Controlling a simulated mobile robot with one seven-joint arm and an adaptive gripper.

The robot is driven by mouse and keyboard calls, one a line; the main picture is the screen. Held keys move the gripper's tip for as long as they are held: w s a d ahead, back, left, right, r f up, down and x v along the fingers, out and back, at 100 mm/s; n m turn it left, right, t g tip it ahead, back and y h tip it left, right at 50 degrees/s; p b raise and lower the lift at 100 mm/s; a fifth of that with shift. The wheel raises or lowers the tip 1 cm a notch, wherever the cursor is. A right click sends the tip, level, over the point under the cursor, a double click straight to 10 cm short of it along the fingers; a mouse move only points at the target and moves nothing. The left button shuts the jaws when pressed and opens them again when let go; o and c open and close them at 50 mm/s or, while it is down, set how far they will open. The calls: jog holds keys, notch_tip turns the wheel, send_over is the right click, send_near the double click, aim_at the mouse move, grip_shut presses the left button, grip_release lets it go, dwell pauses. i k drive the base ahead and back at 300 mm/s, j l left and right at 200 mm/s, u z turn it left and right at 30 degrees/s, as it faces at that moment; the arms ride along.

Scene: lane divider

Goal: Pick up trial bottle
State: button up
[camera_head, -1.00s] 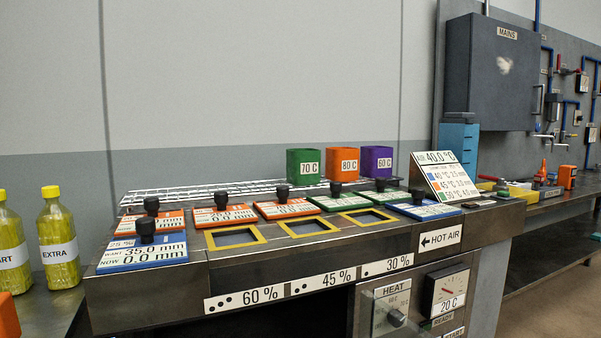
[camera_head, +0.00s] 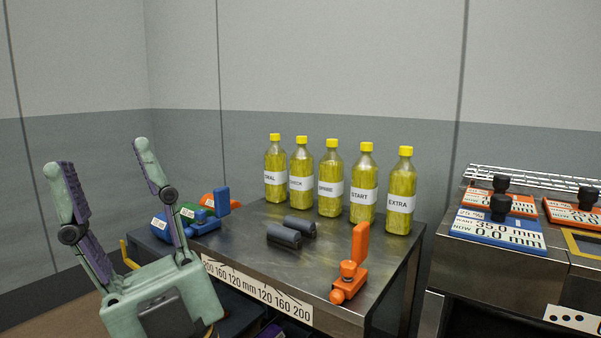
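Several yellow-capped bottles of yellow liquid stand upright in a row along the back of the metal table (camera_head: 345,262). The leftmost bottle's label is partly readable and ends in "IAL"; I take it as the trial bottle (camera_head: 275,188). To its right stand a bottle ending in "ECK" (camera_head: 301,165), one with a less clear label (camera_head: 331,168), the START bottle (camera_head: 363,212) and the EXTRA bottle (camera_head: 397,222). My gripper (camera_head: 103,155) is at the left, fingers up and wide apart, with nothing between them. It is well left of the trial bottle and apart from it.
Dark cylinders (camera_head: 285,236) lie mid-table. An orange upright stop (camera_head: 351,275) stands at the front. Blue, green and orange tagged pieces (camera_head: 200,222) sit on the left near my gripper. A control bench (camera_head: 470,262) stands to the right across a gap.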

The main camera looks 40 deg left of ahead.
aim_at(275, 158)
jog(key=j+u, duration=0.25)
jog(key=j, duration=0.2)
jog(key=i+j+u, duration=0.2)
jog(key=j, duration=0.2)
jog(key=i+j+u, duration=0.1)
jog(key=j+u, duration=0.15)
jog(key=j, duration=0.15)
jog(key=i+j+u, duration=0.2)
jog(key=j, duration=0.15)
jog(key=i+j+u, duration=0.25)
jog(key=i+l, duration=0.1)
jog(key=i, duration=0.35)
jog(key=i+l, duration=0.1)
jog(key=i, duration=0.35)
